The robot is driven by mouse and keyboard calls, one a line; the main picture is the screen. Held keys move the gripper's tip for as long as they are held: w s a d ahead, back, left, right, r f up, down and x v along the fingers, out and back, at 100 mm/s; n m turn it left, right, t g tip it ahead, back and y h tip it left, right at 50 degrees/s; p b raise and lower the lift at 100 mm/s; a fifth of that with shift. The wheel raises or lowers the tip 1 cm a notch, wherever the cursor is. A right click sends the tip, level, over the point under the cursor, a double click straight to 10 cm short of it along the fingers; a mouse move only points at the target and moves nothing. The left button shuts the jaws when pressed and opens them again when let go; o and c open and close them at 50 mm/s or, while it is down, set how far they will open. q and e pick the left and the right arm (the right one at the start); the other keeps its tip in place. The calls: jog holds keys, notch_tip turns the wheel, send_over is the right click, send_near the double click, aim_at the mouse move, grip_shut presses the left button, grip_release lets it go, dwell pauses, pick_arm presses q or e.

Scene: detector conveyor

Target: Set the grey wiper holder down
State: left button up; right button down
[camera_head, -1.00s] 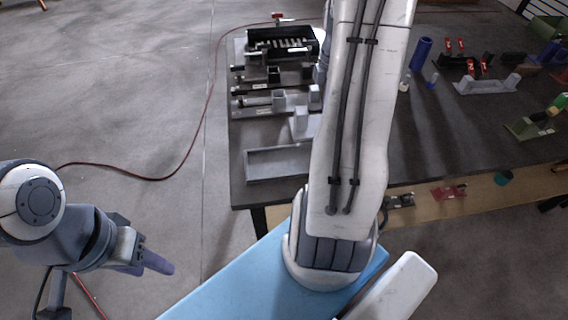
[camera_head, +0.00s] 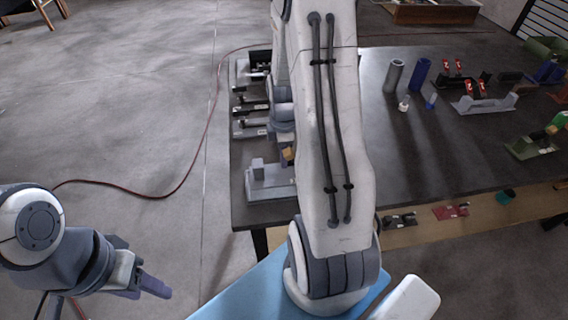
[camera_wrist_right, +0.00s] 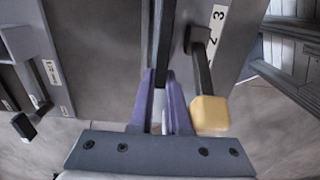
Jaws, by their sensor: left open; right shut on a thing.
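The grey wiper holder (camera_head: 270,182), a light grey piece with a small upright block, is at the near left corner of the dark table, at the grey tray's place. My right arm covers its right side. My right gripper (camera_wrist_right: 160,98) is shut on it; its purple fingers close around a narrow part in the wrist view. There a grey plate (camera_wrist_right: 228,45) with a number label and a black lever with a yellow knob (camera_wrist_right: 210,113) lie beside the fingers. I cannot tell whether the holder touches the tray. My left gripper (camera_head: 152,288) is open and empty, off the table at the lower left.
Black and grey fixtures (camera_head: 250,100) line the table's left edge behind the holder. Cylinders (camera_head: 419,73), a grey bracket (camera_head: 485,104) and a green part (camera_head: 530,148) stand to the right.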

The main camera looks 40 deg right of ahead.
jog(key=shift+f, duration=1.65)
jog(key=shift+f, duration=0.15)
jog(key=c, duration=0.9)
grip_release()
notch_tip(320, 180, up, 12)
jog(key=shift+r, duration=0.2)
